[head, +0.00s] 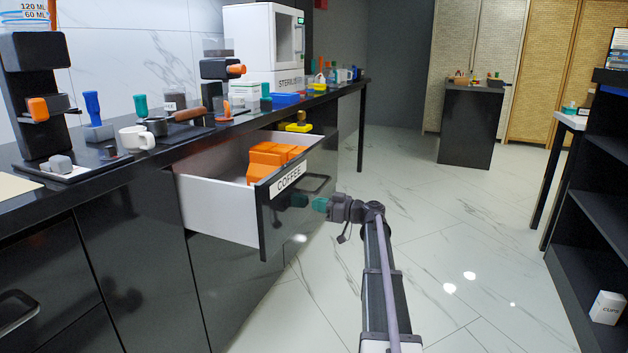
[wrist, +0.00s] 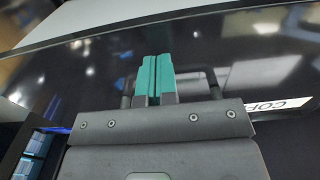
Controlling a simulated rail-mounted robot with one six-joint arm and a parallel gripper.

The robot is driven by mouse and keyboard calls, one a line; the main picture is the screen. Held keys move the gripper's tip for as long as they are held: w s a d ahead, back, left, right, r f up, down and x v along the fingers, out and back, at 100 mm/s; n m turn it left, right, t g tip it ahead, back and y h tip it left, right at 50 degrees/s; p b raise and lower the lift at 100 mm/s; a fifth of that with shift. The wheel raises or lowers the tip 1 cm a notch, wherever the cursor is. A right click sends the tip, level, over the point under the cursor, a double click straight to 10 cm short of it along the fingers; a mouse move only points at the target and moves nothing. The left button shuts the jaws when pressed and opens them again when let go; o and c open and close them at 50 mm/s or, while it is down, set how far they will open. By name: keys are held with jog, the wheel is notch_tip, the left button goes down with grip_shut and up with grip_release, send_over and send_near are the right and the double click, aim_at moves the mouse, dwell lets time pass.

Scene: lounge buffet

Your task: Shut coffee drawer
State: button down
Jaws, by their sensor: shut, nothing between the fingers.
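The coffee drawer (head: 278,228) stands pulled out from the dark counter. Its glossy black front carries a white COFFEE label (head: 288,179), and orange packs (head: 270,160) lie inside its white walls. My gripper (head: 320,204) is just in front of the drawer front, near its right part, with teal fingertips pointing at it. In the wrist view the teal fingers (wrist: 156,78) are together and empty, over the drawer front (wrist: 240,60). A dark handle (wrist: 213,84) shows behind them, and part of the label (wrist: 280,105) shows at the right. Whether the fingertips touch the front, I cannot tell.
The countertop (head: 20,195) holds coffee gear, a white mug (head: 137,138) and a white sterilizer (head: 265,45). A yellow item (head: 298,127) sits beyond the drawer. Dark shelves (head: 590,215) stand at the right. The marble floor (head: 480,240) between is clear.

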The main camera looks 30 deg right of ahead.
jog(key=shift+w+a, duration=0.25)
jog(key=shift+w, duration=0.1)
jog(key=shift+w+a, duration=0.3)
jog(key=shift+w, duration=0.3)
jog(key=shift+x, duration=10.8)
jog(key=shift+a, duration=0.25)
jog(key=shift+x, duration=1.3)
jog(key=v, duration=0.9)
